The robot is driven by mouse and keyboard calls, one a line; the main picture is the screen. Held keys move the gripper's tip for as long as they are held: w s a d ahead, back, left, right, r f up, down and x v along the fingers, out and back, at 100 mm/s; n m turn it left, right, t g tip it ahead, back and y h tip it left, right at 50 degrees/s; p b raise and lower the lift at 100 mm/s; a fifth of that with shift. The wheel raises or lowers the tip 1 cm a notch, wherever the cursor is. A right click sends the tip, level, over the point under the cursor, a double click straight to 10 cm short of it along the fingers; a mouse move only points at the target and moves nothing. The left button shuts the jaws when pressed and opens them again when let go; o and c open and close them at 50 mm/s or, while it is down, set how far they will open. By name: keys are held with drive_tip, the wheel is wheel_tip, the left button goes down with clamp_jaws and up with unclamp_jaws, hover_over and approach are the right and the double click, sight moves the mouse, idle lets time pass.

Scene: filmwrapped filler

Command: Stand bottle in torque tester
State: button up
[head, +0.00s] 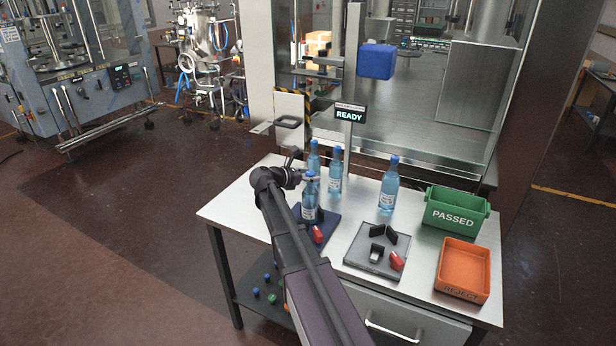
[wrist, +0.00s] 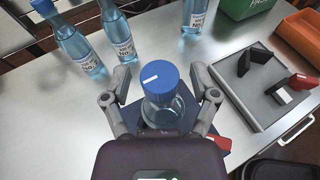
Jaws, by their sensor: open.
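A clear blue bottle with a blue cap (head: 309,202) stands upright on a dark blue base (head: 327,226) with a red part, left on the bench. In the wrist view its cap (wrist: 158,78) faces the camera. My gripper (head: 302,178) is open at this bottle; in the wrist view its fingers (wrist: 160,88) sit on either side of it, with gaps visible. The likely torque tester (head: 361,261), a grey plate with black jaw blocks and a red part, lies to the right and is empty; it also shows in the wrist view (wrist: 236,89).
Several similar bottles stand behind, one of them (head: 389,186) behind the grey plate. A sign reading READY (head: 349,113) rises on a post. A green PASSED bin (head: 456,213) and an orange REJECT bin (head: 463,268) stand at the right.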

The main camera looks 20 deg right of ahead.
drive_tip(key=shift+r, duration=0.15)
drive_tip(key=shift+a, duration=0.2)
drive_tip(key=p+v, duration=0.3)
drive_tip(key=v, duration=0.8)
drive_tip(key=shift+a+p, duration=0.3)
drive_tip(key=shift+s+r, duration=0.1)
drive_tip(key=shift+s, duration=0.05)
drive_tip(key=shift+s, duration=0.1)
drive_tip(key=s+a+f+m+g+y, duration=0.1)
drive_tip(key=s+a+f+m+y, duration=0.3)
drive_tip(key=s+m, duration=0.2)
drive_tip(key=s+a+f+m+g+y, duration=0.1)
drive_tip(key=s+a+f+m+y, duration=0.3)
drive_tip(key=s+m, duration=0.3)
drive_tip(key=s+a+f+m+y, duration=0.4)
drive_tip(key=s+f+m+y, duration=0.1)
drive_tip(key=s, duration=0.5)
drive_tip(key=shift+a+m+g+y, duration=0.2)
drive_tip(key=shift+m+g+y, duration=0.2)
drive_tip(key=shift+m+y, duration=0.5)
